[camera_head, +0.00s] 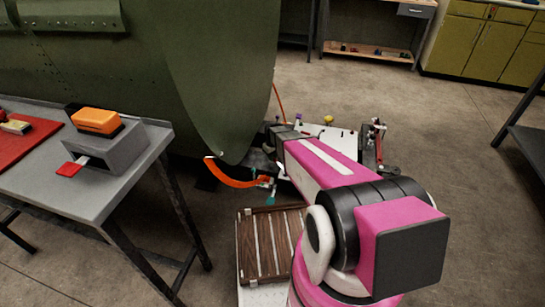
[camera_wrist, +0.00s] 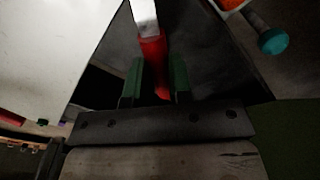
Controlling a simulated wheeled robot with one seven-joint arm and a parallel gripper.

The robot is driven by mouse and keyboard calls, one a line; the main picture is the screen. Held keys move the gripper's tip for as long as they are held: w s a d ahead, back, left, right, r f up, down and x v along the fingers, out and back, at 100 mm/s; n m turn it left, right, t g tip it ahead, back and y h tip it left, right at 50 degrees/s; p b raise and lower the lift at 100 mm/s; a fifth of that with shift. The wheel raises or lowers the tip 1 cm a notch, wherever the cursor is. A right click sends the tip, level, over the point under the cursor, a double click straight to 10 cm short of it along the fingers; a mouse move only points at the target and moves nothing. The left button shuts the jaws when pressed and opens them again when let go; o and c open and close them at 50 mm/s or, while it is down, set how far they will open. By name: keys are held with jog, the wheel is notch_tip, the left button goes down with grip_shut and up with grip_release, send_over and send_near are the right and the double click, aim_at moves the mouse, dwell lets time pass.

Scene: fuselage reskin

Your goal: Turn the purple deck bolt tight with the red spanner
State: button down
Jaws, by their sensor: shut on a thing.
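My gripper (camera_wrist: 155,82) has its green fingers shut on the red handle of the spanner (camera_wrist: 152,50) in the wrist view. The spanner's bare metal shank runs up out of the top of that view, so its head is hidden. In the head view my pink arm reaches to the small white deck (camera_head: 345,137) beside the green fuselage, and my gripper's fingers cannot be made out there. A small purple spot, likely the purple deck bolt (camera_head: 298,118), shows at the deck's back left. I cannot tell whether the spanner touches it.
A yellow knob (camera_head: 328,119) stands on the deck. An orange curved piece (camera_head: 234,178) and a teal-ended part (camera_head: 265,182) lie left of my arm. The green fuselage (camera_head: 215,70) is close on the left.

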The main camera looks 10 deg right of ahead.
jog(key=shift+f, duration=0.8)
jog(key=d+m, duration=0.1)
jog(key=w+d+m, duration=0.1)
jog(key=shift+d+m, duration=0.3)
jog(key=shift+m, duration=0.1)
jog(key=d+m, duration=0.2)
jog(key=shift+w+d+m, duration=0.2)
jog(key=shift+d+m, duration=0.05)
jog(key=shift+m, duration=0.05)
jog(key=d+m, duration=0.2)
jog(key=s+d+m, duration=0.1)
jog(key=d+m, duration=0.1)
jog(key=s+d+m, duration=0.1)
jog(key=d+m, duration=0.1)
jog(key=m, duration=0.1)
jog(key=shift+d, duration=0.25)
jog(key=s+d+m, duration=0.2)
jog(key=m, duration=0.1)
jog(key=s+d+m, duration=0.2)
jog(key=m, duration=0.1)
jog(key=shift+s, duration=0.2)
jog(key=shift+w+a+n, duration=0.25)
jog(key=shift+w+n, duration=0.15)
jog(key=shift+w+a+n, duration=0.55)
jog(key=shift+w+n, duration=0.25)
jog(key=shift+n, duration=0.1)
